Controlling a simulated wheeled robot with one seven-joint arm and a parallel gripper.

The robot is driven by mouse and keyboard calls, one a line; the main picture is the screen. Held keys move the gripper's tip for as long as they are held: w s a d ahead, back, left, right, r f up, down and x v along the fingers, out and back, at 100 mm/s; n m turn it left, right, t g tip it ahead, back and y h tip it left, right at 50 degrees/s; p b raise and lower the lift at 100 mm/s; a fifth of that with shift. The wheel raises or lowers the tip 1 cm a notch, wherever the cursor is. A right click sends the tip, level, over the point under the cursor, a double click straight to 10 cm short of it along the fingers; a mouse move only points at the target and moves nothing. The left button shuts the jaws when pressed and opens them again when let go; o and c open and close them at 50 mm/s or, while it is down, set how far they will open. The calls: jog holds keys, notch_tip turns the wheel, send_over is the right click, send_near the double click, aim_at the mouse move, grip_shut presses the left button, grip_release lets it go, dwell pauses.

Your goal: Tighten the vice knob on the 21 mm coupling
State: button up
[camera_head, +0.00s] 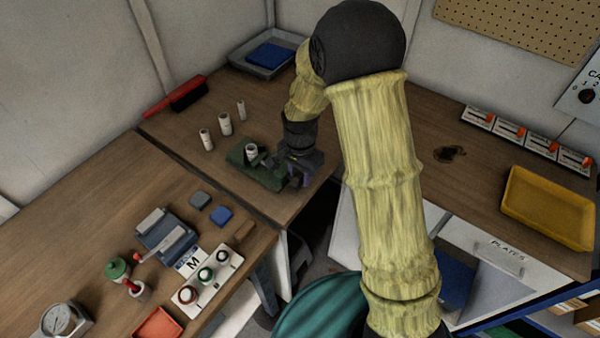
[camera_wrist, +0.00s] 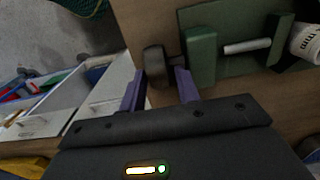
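The green vice (camera_head: 262,172) stands on the wooden bench, with a white coupling (camera_head: 252,150) upright in it. In the wrist view the vice's green jaw block (camera_wrist: 201,55), its light metal rod and the white coupling (camera_wrist: 306,43) show. The dark vice knob (camera_wrist: 155,66) is at the vice's near end. My gripper (camera_wrist: 160,80) has its two purple fingers apart, one on each side of the knob. The fingers look open, with a small gap at the right finger; contact at the left finger is unclear. In the head view my gripper (camera_head: 296,176) partly hides the knob end.
Several white couplings (camera_head: 225,124) stand behind the vice. A red-handled brush (camera_head: 180,96) and a grey tray (camera_head: 262,58) lie farther back. A left bench holds a blue fixture (camera_head: 167,235) and a button panel (camera_head: 207,276). A yellow tray (camera_head: 549,208) is at right.

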grip_shut()
jog(key=shift+w+p, duration=0.1)
jog(key=shift+p, duration=0.25)
jog(key=shift+w+d+g+y+p, duration=0.1)
jog(key=shift+d+g+y+p, duration=0.05)
jog(key=shift+g+y+p, duration=0.5)
jog(key=g+y+p, duration=0.2)
jog(key=shift+w+d+f+g, duration=0.15)
jog(key=shift+w+f+g, duration=0.1)
jog(key=shift+g, duration=0.1)
jog(key=g+y, duration=0.1)
jog(key=f+g+y, duration=0.1)
jog(key=g, duration=0.1)
jog(key=shift+w+d+g+y+p, duration=0.2)
jog(key=shift+g+y+p, duration=0.1)
jog(key=shift+y+p, duration=0.1)
jog(key=shift+f+g+y+b, duration=0.45)
jog(key=shift+g+y+b, duration=0.4)
jog(key=shift+g, duration=0.35)
jog(key=shift+g+y+b, duration=0.3)
jog(key=shift+g, duration=0.1)
